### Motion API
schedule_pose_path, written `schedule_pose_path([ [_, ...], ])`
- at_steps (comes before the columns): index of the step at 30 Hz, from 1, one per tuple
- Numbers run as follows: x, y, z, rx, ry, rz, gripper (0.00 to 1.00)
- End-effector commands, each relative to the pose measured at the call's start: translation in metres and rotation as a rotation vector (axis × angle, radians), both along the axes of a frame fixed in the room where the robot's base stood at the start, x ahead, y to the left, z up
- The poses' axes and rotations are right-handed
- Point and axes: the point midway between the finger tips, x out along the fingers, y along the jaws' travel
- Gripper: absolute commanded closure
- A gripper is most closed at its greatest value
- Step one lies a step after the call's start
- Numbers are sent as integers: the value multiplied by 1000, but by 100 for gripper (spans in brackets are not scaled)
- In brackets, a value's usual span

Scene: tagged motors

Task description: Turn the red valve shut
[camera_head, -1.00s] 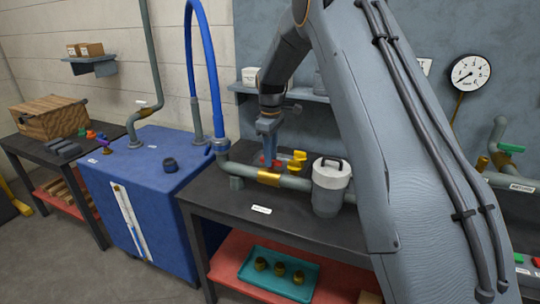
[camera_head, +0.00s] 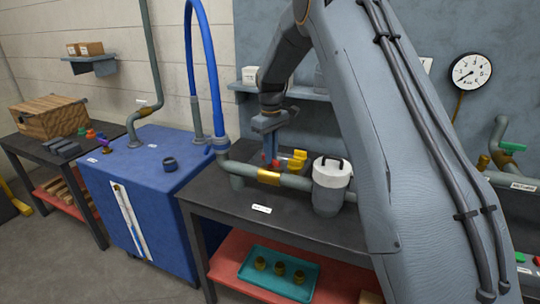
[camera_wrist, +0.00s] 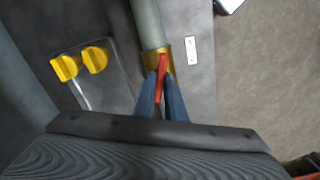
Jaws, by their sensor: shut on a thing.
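The red valve handle (camera_wrist: 162,70) stands on a brass valve body (camera_wrist: 176,52) on a grey-green pipe (camera_wrist: 148,22). In the wrist view the blue fingers of my gripper (camera_wrist: 162,92) are shut on the red handle, one on each side. The handle lies nearly along the pipe there, slightly tilted. In the head view my gripper (camera_head: 269,156) reaches down to the pipe on the dark bench, and the brass body (camera_head: 269,177) shows below it. The handle is mostly hidden by the fingers in that view.
Yellow knob-like parts (camera_head: 298,160) stand close behind the pipe. A grey filter canister with a white lid (camera_head: 331,172) stands right of the valve. A blue tank (camera_head: 135,180) with a blue hose is at the left. The bench front (camera_head: 225,203) is mostly clear.

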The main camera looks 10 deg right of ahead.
Motion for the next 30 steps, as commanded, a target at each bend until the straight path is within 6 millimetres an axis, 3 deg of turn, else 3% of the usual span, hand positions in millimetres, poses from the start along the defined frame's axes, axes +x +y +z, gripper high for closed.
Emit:
schedule_pose_path([
  [30, 3, 0, 4, 3, -10, -944, 100],
])
